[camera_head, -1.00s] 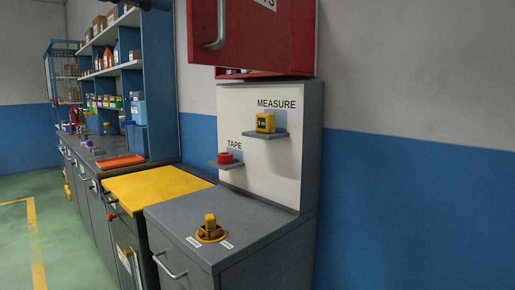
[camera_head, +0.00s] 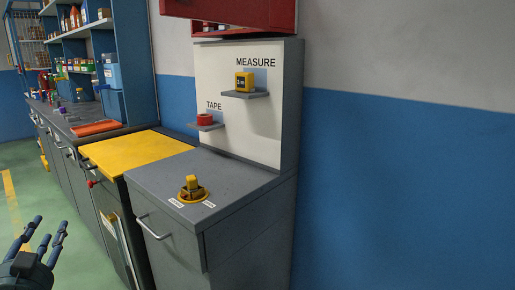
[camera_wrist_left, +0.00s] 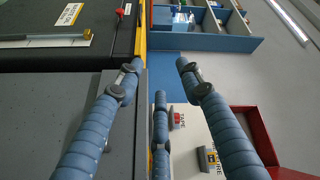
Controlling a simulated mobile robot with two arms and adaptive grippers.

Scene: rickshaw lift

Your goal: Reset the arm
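My left gripper (camera_head: 46,236) is at the lower left of the head view, its fingers spread and pointing up. It is in front of the row of cabinets, apart from everything. In the left wrist view my left gripper (camera_wrist_left: 158,75) shows blue ribbed fingers apart, with nothing between them. My right gripper is not in view.
A grey cabinet (camera_head: 235,218) carries a yellow knob (camera_head: 193,188) on top. Behind it, a white panel holds a red tape (camera_head: 205,119) and a yellow measure (camera_head: 244,82) on small shelves. A yellow worktop (camera_head: 130,150) adjoins. Green floor (camera_head: 70,205) lies open at left.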

